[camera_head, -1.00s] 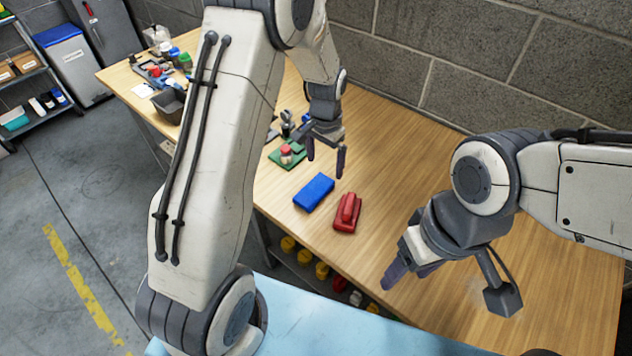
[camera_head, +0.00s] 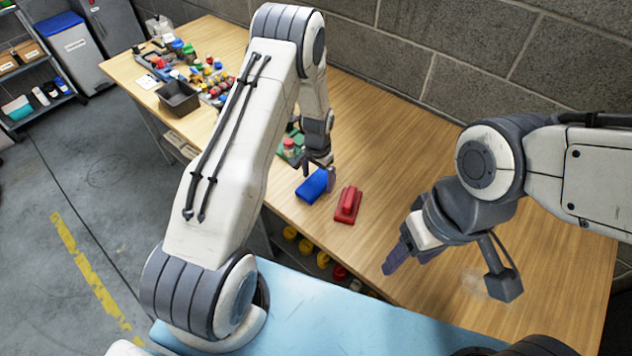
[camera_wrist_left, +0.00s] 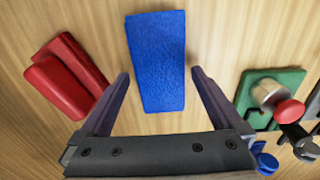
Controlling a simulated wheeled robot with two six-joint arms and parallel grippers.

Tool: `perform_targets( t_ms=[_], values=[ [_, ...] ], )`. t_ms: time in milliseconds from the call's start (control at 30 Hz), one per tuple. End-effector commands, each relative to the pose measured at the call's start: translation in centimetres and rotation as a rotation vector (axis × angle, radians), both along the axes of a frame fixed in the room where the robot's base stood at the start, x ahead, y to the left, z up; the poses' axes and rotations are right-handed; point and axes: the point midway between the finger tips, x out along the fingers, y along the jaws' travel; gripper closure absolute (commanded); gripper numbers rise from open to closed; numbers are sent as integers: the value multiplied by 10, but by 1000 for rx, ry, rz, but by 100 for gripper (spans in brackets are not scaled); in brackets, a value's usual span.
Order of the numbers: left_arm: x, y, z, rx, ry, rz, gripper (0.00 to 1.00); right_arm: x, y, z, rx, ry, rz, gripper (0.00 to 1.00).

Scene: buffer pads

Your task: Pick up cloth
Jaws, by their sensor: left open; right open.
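The blue cloth (camera_head: 311,187) is a folded, block-like pad lying on the wooden table. In the left wrist view the cloth (camera_wrist_left: 156,62) lies upright in the picture, its near end between the two finger lines. My left gripper (camera_head: 319,176) is open just above the cloth and hides part of it. In the left wrist view its fingers (camera_wrist_left: 160,95) stand on either side of the cloth's near end, with gaps on both sides. My right gripper (camera_head: 407,258) is open and empty over the table's front area, away from the cloth.
A red handled block (camera_head: 347,205) lies right of the cloth; it also shows in the left wrist view (camera_wrist_left: 66,78). A green base with a red knob (camera_wrist_left: 271,98) lies on the other side. A dark bin (camera_head: 178,98) and several small parts stand at the far left.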

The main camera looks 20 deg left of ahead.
Motion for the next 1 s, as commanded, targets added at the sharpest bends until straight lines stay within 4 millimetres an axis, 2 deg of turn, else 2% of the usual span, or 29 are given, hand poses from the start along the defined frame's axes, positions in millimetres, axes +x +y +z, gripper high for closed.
perform_targets(
  t_ms=[267, 467, 800, 1000],
  values=[
    [0, 0, -5, 0, 0, -1, 0, 0, 0, 1, 0, 0, 0, 39],
    [0, 0, -4, 0, 0, -1, 73, 0, 0, 1, 0, 0, 0, 39],
    [0, 0, -2, 0, -1, 0, 74, 0, 0, -1, 0, 0, 0, 39],
    [1, 0, 15, 0, -3, 0, 74, 0, 0, -8, 0, 0, 0, 39]
  ],
)
